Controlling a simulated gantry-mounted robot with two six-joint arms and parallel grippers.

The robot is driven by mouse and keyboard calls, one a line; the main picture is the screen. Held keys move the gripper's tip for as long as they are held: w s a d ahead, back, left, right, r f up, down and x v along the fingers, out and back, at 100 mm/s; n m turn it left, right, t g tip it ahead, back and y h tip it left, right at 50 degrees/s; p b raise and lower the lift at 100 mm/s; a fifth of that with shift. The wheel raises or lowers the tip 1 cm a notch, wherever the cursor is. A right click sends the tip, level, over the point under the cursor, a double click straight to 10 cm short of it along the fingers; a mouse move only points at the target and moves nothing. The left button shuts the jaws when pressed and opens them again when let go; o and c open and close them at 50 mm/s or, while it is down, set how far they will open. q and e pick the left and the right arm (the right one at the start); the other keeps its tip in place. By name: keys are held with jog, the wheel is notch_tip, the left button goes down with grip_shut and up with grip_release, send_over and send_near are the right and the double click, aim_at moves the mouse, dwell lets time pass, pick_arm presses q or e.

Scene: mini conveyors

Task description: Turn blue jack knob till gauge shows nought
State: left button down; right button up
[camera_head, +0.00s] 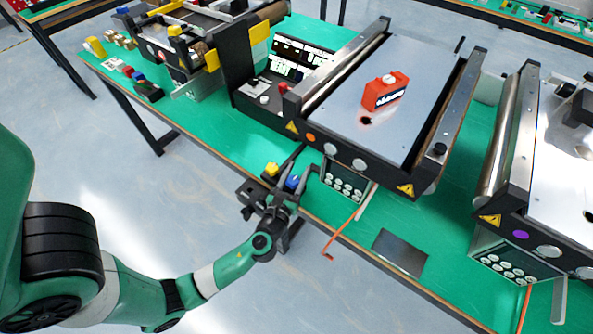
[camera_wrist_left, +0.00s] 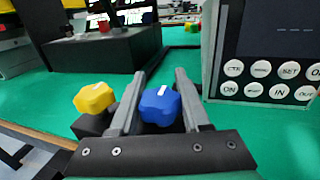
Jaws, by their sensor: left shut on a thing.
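The blue jack knob (camera_head: 292,182) is at the front edge of the green table, below the middle conveyor. In the left wrist view the blue knob (camera_wrist_left: 160,105) has a white mark on top and sits between the two fingers of my left gripper (camera_wrist_left: 160,75). My left gripper (camera_head: 296,172) is shut on it. A yellow knob (camera_wrist_left: 94,98) is just left of the fingers, outside them. A red box (camera_head: 383,92) with a white dial on top stands on the middle conveyor's plate; its reading is too small to tell. My right gripper is not in view.
A display panel with round buttons (camera_wrist_left: 283,93) stands close right of the fingers. The middle conveyor (camera_head: 400,60) rises behind the knobs. A dark flat plate (camera_head: 400,252) lies to the right on the table. An orange cable (camera_head: 342,232) hangs at the front edge.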

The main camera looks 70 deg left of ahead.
pick_arm(q)
jog(key=shift+w+d+m+t+h+p, duration=0.1)
jog(key=shift+m+t+h+p, duration=0.25)
jog(key=shift+m+t+h, duration=0.6)
jog(key=m+t+h, duration=0.1)
jog(key=h, duration=0.1)
jog(key=m+t+h, duration=0.1)
jog(key=shift+w+d+h, duration=0.2)
jog(key=shift+h, duration=0.15)
jog(key=m+h, duration=0.1)
jog(key=m+t+h, duration=0.1)
jog(key=h, duration=0.1)
jog(key=shift+w+d+m+t, duration=0.1)
jog(key=shift+d+m+t, duration=0.15)
jog(key=shift+d+m, duration=0.1)
jog(key=shift+w+d+m+t+h, duration=0.1)
jog(key=shift+d+m+t+h, duration=0.1)
jog(key=shift+m+h, duration=0.55)
jog(key=shift+d+m+t+h, duration=0.1)
jog(key=shift+d+m+h, duration=0.2)
jog(key=shift+h, duration=0.75)
jog(key=shift+c, duration=1.8)
grip_release()
jog(key=shift+w, duration=0.1)
